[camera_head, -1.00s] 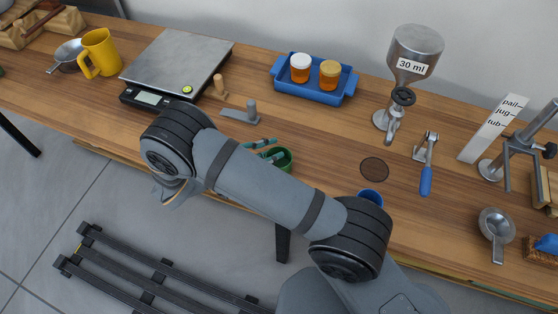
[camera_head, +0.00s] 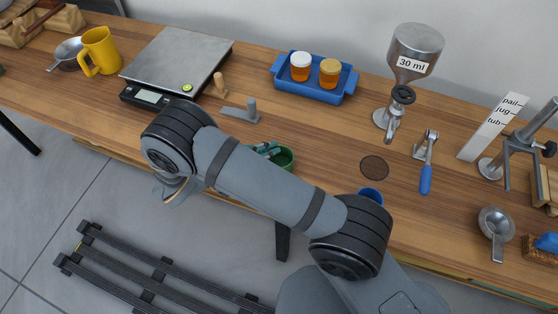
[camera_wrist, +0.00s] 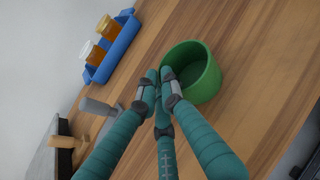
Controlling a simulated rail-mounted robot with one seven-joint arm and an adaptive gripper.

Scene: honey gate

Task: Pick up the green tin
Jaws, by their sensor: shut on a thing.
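The green tin (camera_head: 286,159) stands near the front edge of the wooden bench, partly hidden by my arm in the head view. In the wrist view the green tin (camera_wrist: 208,81) is open at the top, looks empty, and appears to rest on the bench. My gripper (camera_wrist: 165,80) has teal fingers with grey tips, shut on the tin's near-left rim. In the head view my gripper (camera_head: 268,150) shows only in part behind my arm, at the tin's left side.
A grey metal bracket (camera_head: 243,112) and a wooden peg (camera_head: 220,87) stand behind and left of the tin. Farther back are a scale (camera_head: 180,60) and a blue tray (camera_head: 312,92) with two jars. Right are a dark round mat (camera_head: 374,167) and a blue cup (camera_head: 371,195).

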